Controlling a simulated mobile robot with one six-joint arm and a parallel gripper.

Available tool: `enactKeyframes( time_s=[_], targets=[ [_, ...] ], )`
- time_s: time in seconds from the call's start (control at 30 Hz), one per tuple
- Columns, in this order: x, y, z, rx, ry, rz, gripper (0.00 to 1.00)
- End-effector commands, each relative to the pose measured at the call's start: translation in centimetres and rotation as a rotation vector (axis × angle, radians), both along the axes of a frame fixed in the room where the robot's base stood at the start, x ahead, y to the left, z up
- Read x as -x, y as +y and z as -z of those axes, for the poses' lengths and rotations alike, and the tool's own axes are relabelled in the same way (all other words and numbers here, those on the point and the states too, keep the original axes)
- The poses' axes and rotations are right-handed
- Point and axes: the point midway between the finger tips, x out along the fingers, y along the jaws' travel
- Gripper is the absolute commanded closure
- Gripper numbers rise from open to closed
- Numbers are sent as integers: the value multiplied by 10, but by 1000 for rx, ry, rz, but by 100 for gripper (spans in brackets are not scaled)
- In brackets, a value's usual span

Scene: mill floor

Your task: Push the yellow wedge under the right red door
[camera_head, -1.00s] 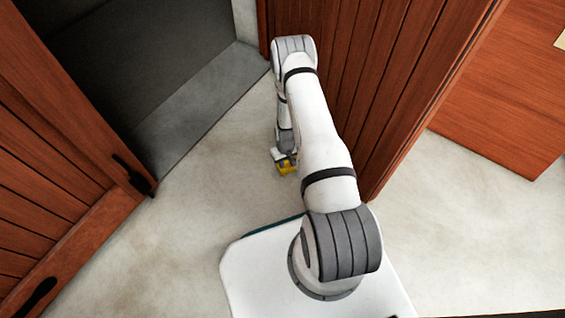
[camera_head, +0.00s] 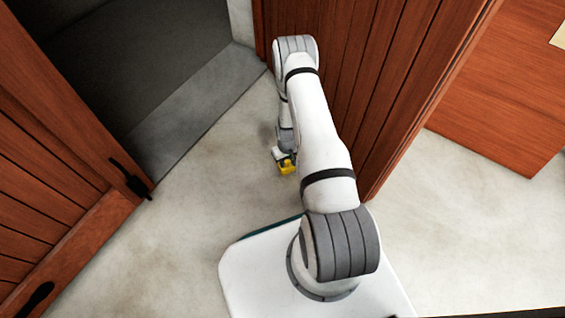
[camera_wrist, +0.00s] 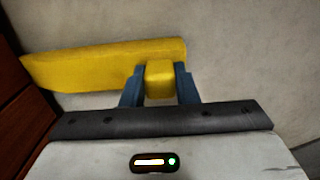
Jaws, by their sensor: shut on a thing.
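The yellow wedge (camera_wrist: 100,65) is in my gripper (camera_wrist: 160,88), whose two blue fingers sit on either side of a block-like part of it in the wrist view. In the head view the wedge (camera_head: 287,167) is a small yellow patch low over the floor, partly hidden by my arm. The right red door (camera_head: 345,80) stands open just right of it. My arm hides part of the door's lower edge, so I cannot tell whether they touch.
The left red door (camera_head: 60,170) stands open with black handles. Between the doors is a dark opening with a grey sill (camera_head: 200,105). A wooden cabinet or panel (camera_head: 500,100) stands at the right. Pale floor (camera_head: 200,220) is clear between the doors.

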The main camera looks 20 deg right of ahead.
Motion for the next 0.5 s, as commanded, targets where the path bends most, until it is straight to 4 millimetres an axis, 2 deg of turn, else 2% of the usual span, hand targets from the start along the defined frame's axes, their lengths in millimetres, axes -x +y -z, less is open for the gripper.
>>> enactKeyframes(
  time_s=[0.43, 0.47, 0.5],
  targets=[
    [0, -4, 0, 0, -1, 1, 100],
    [0, -4, 0, 0, -1, 1, 72],
    [0, -4, 0, 0, -1, 1, 69]
  ],
)
